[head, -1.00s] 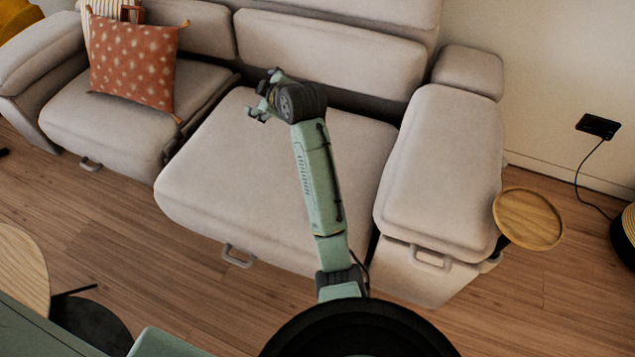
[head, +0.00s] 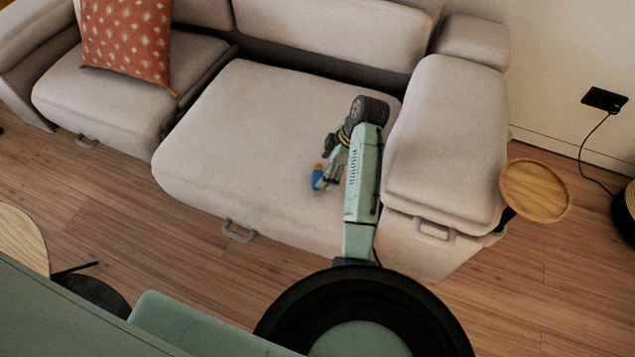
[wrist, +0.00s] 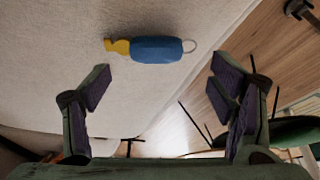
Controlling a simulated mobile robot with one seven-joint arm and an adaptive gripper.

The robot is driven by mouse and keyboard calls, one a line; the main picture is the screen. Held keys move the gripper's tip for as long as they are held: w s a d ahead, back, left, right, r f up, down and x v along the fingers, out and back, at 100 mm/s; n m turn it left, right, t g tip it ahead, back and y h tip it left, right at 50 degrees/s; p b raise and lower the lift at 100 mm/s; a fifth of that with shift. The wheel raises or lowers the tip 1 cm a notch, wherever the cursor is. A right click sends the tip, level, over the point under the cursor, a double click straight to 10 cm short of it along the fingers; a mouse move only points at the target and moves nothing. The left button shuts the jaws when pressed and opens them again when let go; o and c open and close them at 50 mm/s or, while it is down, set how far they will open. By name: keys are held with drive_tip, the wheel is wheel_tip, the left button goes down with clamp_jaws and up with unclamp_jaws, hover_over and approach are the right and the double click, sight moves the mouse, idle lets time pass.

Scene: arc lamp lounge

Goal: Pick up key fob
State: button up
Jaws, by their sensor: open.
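The key fob (wrist: 157,49) has a blue body, a yellow end on the left and a thin metal ring on the right in the wrist view. It lies on the pale sofa seat (wrist: 60,40) near the seat's edge. In the head view the key fob (head: 317,180) shows as a small blue and yellow spot, partly hidden by my gripper. My gripper (wrist: 160,82) is open and empty, with its fingers spread wide. In the wrist view the key fob appears beyond the fingertips, between their lines and apart from them.
The sofa armrest (head: 450,150) rises right of my arm, with a round wooden side tray (head: 535,190) beyond it. A rust patterned cushion (head: 127,45) sits on the left seat. The middle seat (head: 240,120) is otherwise clear. Wooden floor (head: 130,190) lies in front.

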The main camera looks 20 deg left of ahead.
sight(318, 178)
drive_tip(key=p+x, duration=0.1)
drive_tip(key=x, duration=0.4)
drive_tip(key=shift+w+a, duration=0.1)
drive_tip(key=shift+w, duration=0.1)
drive_tip(key=shift+c, duration=0.3)
drive_tip(key=c, duration=1.2)
